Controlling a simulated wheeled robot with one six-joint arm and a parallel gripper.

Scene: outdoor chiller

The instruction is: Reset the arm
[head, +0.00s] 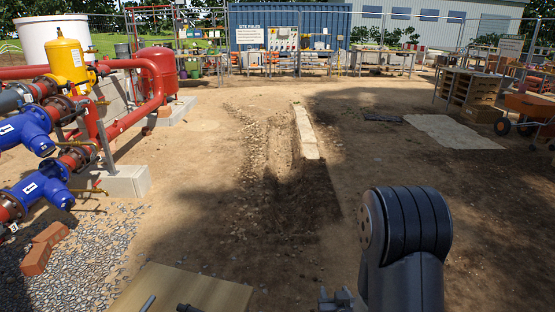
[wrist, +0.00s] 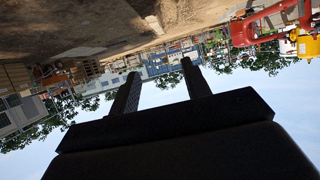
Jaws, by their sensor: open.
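My gripper (wrist: 157,76) shows in the wrist view with its two dark fingers apart and nothing between them. The wrist picture is upside down, with the sky below and the dirt ground above. In the head view my black arm (head: 405,245) rises at the lower right. A small part of the arm's end shows at the bottom edge there, but the fingers cannot be made out. No object touches the fingers.
Blue valves (head: 42,185) and red pipes (head: 130,125) stand at the left. A wooden board (head: 185,290) lies at the bottom, near bricks (head: 38,258). A shallow trench (head: 275,160) runs through the middle. Wooden crates (head: 470,95) stand at the right. Open dirt lies between.

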